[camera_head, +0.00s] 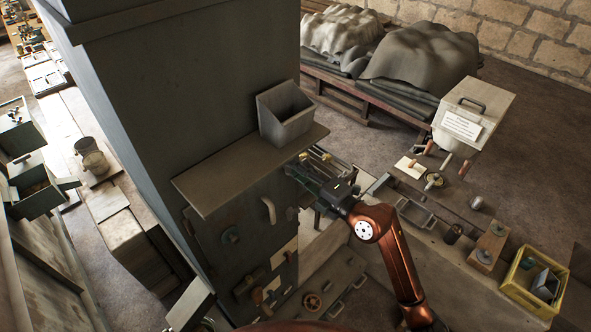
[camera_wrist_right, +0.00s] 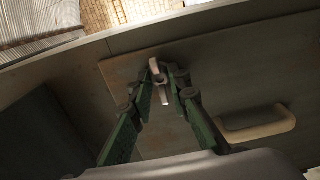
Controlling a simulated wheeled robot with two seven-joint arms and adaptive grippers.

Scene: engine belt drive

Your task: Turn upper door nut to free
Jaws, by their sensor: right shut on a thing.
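The upper door nut (camera_wrist_right: 160,79) is a small pale wing-like piece on the grey door (camera_wrist_right: 225,75) in the right wrist view. My right gripper (camera_wrist_right: 162,76) has its green fingers closed around it, one finger on each side. In the head view my right gripper (camera_head: 300,172) reaches to the right edge of the cabinet, just below the shelf, and its arm hides the nut there. The pale door handle (camera_head: 268,210) is on the cabinet front; it also shows in the right wrist view (camera_wrist_right: 257,126). My left gripper is not in view.
A grey shelf (camera_head: 250,165) with an open metal box (camera_head: 286,112) juts out above the door. A round knob (camera_head: 231,236) is on the cabinet front. A bench with tools, a white box (camera_head: 474,110) and a yellow crate (camera_head: 534,283) lies to the right.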

